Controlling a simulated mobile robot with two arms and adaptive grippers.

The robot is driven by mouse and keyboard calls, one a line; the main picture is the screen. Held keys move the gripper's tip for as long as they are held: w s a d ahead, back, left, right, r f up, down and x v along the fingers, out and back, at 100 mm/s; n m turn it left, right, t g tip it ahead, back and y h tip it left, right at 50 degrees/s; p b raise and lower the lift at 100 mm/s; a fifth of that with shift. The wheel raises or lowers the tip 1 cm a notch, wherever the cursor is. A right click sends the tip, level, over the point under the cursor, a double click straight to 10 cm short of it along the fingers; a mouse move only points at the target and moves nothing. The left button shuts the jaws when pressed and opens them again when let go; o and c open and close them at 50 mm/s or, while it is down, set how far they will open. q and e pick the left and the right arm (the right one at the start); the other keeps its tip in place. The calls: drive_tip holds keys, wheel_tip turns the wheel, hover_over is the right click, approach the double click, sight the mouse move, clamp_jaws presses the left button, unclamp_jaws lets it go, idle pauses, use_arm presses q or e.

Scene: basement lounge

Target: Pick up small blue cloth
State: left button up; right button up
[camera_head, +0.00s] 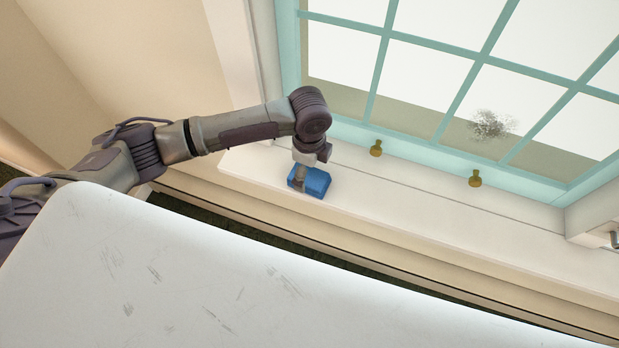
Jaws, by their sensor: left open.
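The small blue cloth (316,183) lies on the white windowsill (420,216), below the teal-framed window. It looks like a small folded block. My left arm reaches in from the left, and my left gripper (299,176) points down at the cloth's left part. The gripper is open, with its fingertips at or just over the cloth; I cannot tell whether they touch it. The gripper hides part of the cloth's left side. My right gripper is not in view.
A window (420,75) with a teal frame and a dark smudge (490,125) on the glass stands behind the sill. Two brass knobs (376,148) (475,178) rise near the frame's lower edge. The sill to the right of the cloth is clear.

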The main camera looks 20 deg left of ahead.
sight(309, 176)
use_arm(q)
wheel_tip(309, 176, down, 4)
drive_tip(key=shift+r, duration=0.15)
drive_tip(key=c, duration=1.2)
drive_tip(key=shift+r, duration=0.1)
drive_tip(key=shift+r, duration=0.6)
wheel_tip(309, 176, up, 3)
drive_tip(key=w+d+r, duration=0.1)
drive_tip(key=d+r, duration=0.1)
drive_tip(key=d, duration=0.1)
drive_tip(key=w+d+r, duration=0.1)
drive_tip(key=d+r, duration=0.1)
drive_tip(key=d, duration=0.2)
drive_tip(key=w+d+r+b, duration=0.1)
drive_tip(key=d+r, duration=0.1)
drive_tip(key=d, duration=0.2)
drive_tip(key=shift+d+r, duration=0.15)
drive_tip(key=shift+r, duration=0.2)
